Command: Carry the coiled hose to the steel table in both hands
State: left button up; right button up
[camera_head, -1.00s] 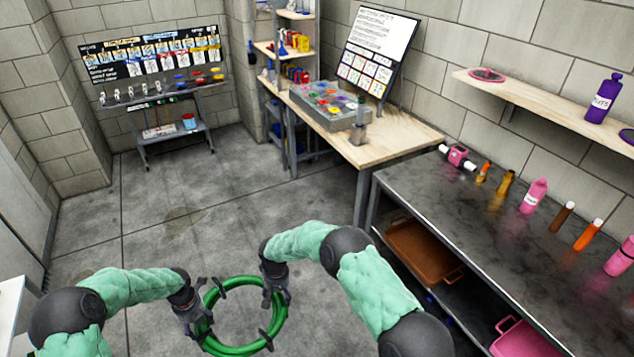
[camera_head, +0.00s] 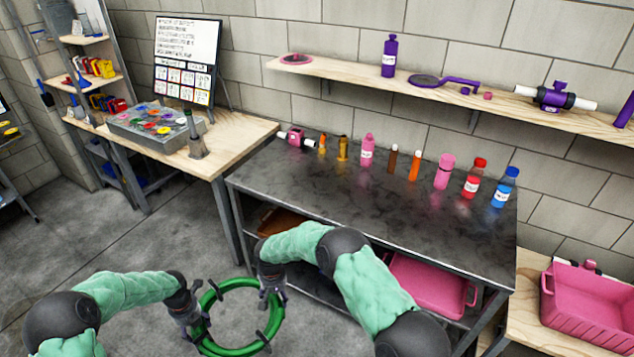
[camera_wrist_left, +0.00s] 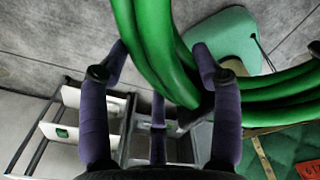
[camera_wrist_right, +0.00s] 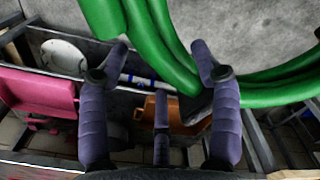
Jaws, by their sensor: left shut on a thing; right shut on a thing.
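The green coiled hose (camera_head: 240,350) hangs as a ring between my two grippers in the head view, with dark ties around it. My left gripper (camera_head: 195,318) is shut on the left side of the coil; the hose also crosses between its fingers in the left wrist view (camera_wrist_left: 160,50). My right gripper (camera_head: 270,293) is shut on the right side of the coil, and the hose shows between its fingers in the right wrist view (camera_wrist_right: 165,45). The steel table (camera_head: 370,215) has a dark top and stands ahead and to the right, beyond the coil.
Several bottles and tubes, such as a pink bottle (camera_head: 367,150) and a blue bottle (camera_head: 505,187), line the table's back edge. The front of its top is clear. A pink tray (camera_head: 432,283) sits on the shelf below. A pink bin (camera_head: 590,305) stands at the right.

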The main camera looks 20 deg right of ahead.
aim_at(374, 205)
jog(key=z, duration=1.1)
